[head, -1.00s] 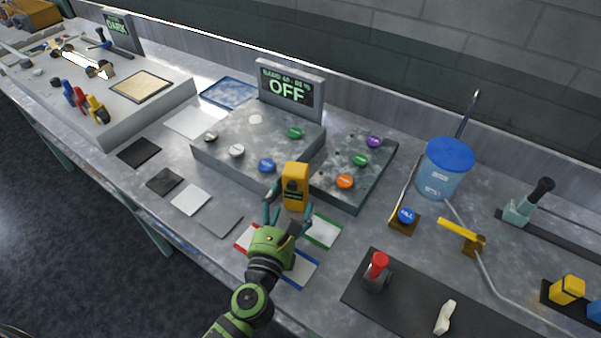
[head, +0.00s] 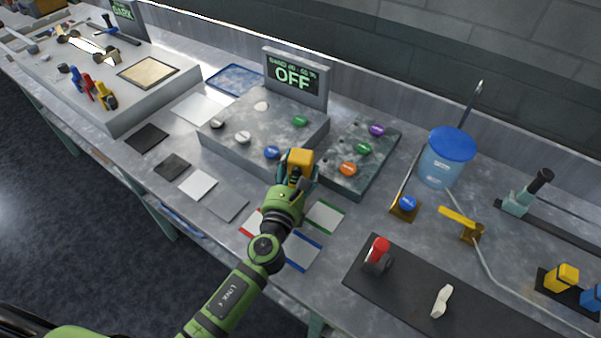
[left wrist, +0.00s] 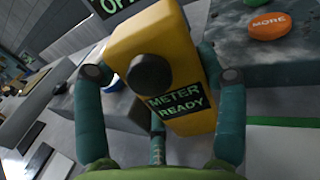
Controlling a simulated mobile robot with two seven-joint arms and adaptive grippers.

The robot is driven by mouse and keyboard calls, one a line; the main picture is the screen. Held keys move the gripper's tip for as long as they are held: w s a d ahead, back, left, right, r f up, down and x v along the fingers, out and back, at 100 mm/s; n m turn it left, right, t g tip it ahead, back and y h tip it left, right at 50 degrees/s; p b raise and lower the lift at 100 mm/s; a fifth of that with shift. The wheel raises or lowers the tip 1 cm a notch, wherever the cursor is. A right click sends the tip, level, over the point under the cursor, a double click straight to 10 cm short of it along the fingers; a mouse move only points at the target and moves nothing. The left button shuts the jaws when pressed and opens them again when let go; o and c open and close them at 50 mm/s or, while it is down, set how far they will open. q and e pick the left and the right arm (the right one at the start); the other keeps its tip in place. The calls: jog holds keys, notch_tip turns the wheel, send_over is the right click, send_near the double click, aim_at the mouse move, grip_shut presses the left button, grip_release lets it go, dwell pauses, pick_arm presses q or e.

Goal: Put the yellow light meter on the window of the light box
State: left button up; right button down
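The yellow light meter (head: 299,160) is between the fingers of my left gripper (head: 296,179), near the front of the middle grey control box. In the left wrist view the meter (left wrist: 165,60) has a dark round knob and a label reading "METER READY". Teal fingers of the left gripper (left wrist: 158,105) flank it on both sides, and it appears gripped and tilted. The light box (head: 118,112) seems to be the grey box at the far left, with a tan square window (head: 147,72) and a sign reading "DARK". My right gripper is not in view.
The control box (head: 225,148) has coloured buttons and an "OFF" display (head: 293,77). Red, blue and yellow pieces (head: 88,87) stand beside the tan window. Flat dark and pale squares (head: 197,185) lie between the boxes. A blue-lidded tub (head: 447,160) stands at right.

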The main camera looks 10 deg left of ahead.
aim_at(295, 163)
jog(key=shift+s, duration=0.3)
